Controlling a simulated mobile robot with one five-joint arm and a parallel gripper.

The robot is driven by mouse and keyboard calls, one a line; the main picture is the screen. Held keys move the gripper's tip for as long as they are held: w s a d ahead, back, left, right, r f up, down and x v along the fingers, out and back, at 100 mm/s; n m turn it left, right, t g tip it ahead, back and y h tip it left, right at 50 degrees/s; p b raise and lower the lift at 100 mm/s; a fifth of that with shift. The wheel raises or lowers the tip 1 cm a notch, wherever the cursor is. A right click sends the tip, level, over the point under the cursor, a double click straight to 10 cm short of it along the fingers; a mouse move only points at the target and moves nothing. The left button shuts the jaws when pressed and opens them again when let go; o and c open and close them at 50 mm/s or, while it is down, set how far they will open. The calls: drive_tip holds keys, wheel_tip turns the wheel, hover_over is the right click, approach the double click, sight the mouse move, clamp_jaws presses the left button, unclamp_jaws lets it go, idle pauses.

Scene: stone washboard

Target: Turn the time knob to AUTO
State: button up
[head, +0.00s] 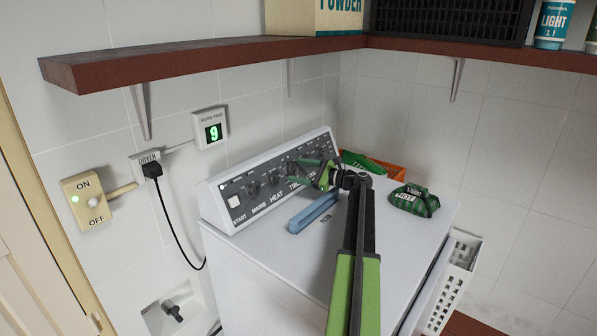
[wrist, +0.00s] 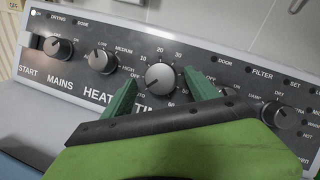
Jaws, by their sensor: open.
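The time knob (wrist: 160,76) is a round silver-faced dial above the partly covered TIME label on the machine's dark control panel (head: 262,172). Numbers 10, 20 and 30 show around its top; I cannot read an AUTO mark. My gripper (wrist: 159,79) is open, with one green finger on each side of the knob in the wrist view. I cannot tell whether the fingers touch it. In the head view my gripper (head: 318,172) is at the panel and covers part of the knob row. The knob's pointer direction is unclear.
The heat knob (wrist: 102,62) and mains knob (wrist: 58,48) are left of the time knob; another knob (wrist: 279,115) is right. A blue bar-shaped object (head: 313,213) and a green bag (head: 413,200) are on the white top. A brown shelf (head: 200,61) overhangs.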

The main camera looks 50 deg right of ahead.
drive_tip(key=v, duration=1.6)
drive_tip(key=shift+s+p, duration=0.3)
drive_tip(key=shift+s, duration=0.05)
